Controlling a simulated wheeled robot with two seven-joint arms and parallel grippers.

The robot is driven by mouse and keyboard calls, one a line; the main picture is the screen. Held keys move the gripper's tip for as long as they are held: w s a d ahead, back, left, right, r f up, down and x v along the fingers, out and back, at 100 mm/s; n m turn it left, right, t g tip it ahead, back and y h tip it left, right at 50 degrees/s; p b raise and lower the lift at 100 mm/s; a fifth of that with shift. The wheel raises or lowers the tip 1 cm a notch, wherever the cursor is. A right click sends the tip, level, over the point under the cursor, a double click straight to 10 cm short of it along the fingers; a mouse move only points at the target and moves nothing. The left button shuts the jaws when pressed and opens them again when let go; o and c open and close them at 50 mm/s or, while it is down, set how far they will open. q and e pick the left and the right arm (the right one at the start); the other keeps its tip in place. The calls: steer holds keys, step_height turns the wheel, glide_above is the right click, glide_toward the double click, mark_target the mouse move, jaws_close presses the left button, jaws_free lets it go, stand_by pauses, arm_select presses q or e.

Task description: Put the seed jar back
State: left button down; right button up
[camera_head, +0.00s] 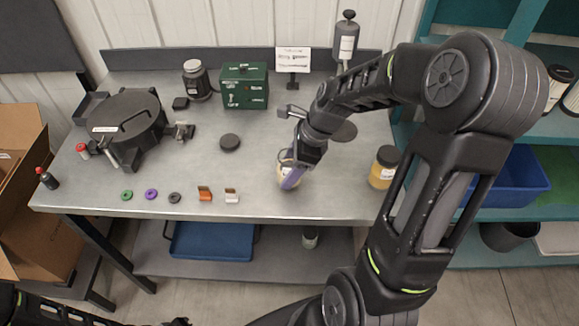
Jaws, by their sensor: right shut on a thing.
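My right gripper (290,178) is shut on a small pale cream jar (283,184) near the front middle of the grey workbench (330,200). Another jar (382,168), amber with a dark lid, stands upright to the right of the gripper.
A black round seed meter (122,122) sits on the left of the bench. A black disc (229,142) lies mid-bench. Coloured rings and clips line the front edge.

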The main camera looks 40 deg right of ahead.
steer(key=o, duration=1.7)
steer(key=shift+f, duration=0.1)
steer(key=v, duration=1.2)
steer(key=shift+s, duration=0.1)
